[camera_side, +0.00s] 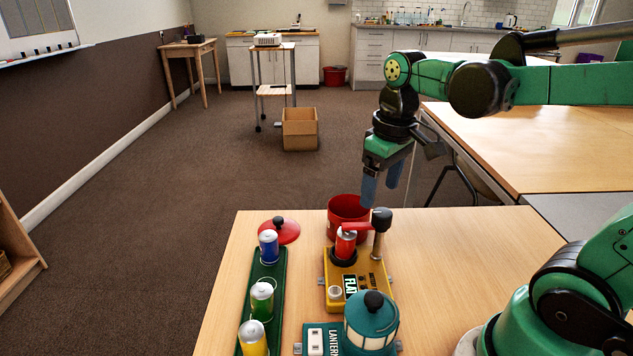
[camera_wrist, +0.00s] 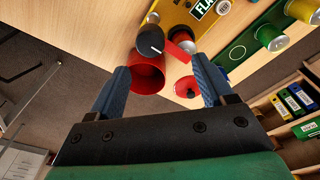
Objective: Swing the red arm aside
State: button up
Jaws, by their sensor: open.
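The red arm (camera_side: 357,226) reaches left from a dark-capped grey post (camera_side: 381,240) on a yellow base (camera_side: 372,273). It lies over the top of a red cell (camera_side: 345,246) that stands upright in a black socket on that base. In the wrist view the red arm (camera_wrist: 178,50) runs beside the post's black cap (camera_wrist: 150,41). My gripper (camera_side: 381,184) is open and empty, pointing down above the far edge of the table near the post. In the wrist view its blue fingers (camera_wrist: 162,72) are spread, with the cap and arm beyond them, apart from both.
A red bucket (camera_side: 345,209) stands just behind the yellow base. A red lid with a black knob (camera_side: 287,234) lies to its left. A green tray (camera_side: 266,282) holds blue, green and yellow cells. A teal lantern (camera_side: 371,325) stands in front. The table's right side is partly clear.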

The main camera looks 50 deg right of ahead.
aim_at(383, 212)
jog(key=shift+s+d+g, duration=0.1)
jog(key=shift+d+g, duration=0.5)
jog(key=shift+f, duration=2.65)
grip_shut()
